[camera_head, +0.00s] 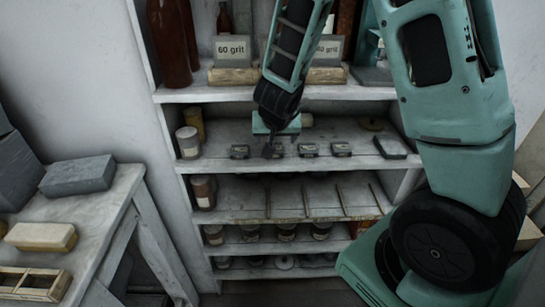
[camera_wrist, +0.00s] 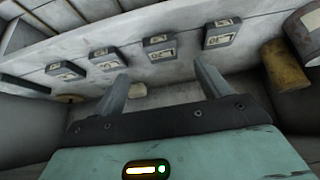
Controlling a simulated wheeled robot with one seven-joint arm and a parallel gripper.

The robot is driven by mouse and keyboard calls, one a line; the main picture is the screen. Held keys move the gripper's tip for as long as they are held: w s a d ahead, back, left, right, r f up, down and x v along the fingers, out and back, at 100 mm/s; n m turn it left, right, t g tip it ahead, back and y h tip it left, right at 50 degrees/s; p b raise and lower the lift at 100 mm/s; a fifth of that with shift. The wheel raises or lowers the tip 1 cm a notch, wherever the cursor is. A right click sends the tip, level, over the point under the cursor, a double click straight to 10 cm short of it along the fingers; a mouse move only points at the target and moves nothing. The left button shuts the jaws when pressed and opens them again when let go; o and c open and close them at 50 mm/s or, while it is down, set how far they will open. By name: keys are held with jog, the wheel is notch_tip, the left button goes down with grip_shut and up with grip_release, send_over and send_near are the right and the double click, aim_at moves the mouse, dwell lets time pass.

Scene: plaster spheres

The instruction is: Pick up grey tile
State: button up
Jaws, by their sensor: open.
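My gripper (camera_head: 273,148) is open and empty, reaching into the second shelf of the white rack. In the wrist view its two fingers (camera_wrist: 162,82) point at a row of small grey labelled blocks on that shelf. One of these blocks (camera_wrist: 160,47) lies beyond the gap between the fingertips, not touched. A plain flat dark grey tile (camera_head: 391,147) lies at the right end of the same shelf, apart from my gripper. It shows at the left edge of the wrist view (camera_wrist: 25,84). I cannot tell surely which grey piece the task names.
Jars (camera_head: 188,142) stand at the shelf's left end. Thin dividers (camera_head: 304,201) stand on the shelf below. A table at left holds a large grey block (camera_head: 78,175) and a tan block (camera_head: 41,237).

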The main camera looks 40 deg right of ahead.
aim_at(279, 153)
jog(key=x, duration=0.6)
jog(key=b+x, duration=0.1)
jog(key=x, duration=0.1)
jog(key=shift+w+d+f, duration=0.15)
jog(key=shift+w, duration=0.3)
jog(key=shift+c, duration=0.2)
jog(key=c, duration=1.1)
jog(key=shift+r, duration=0.25)
jog(key=shift+r+p, duration=0.5)
jog(key=shift+p, duration=0.25)
jog(key=shift+r, duration=0.1)
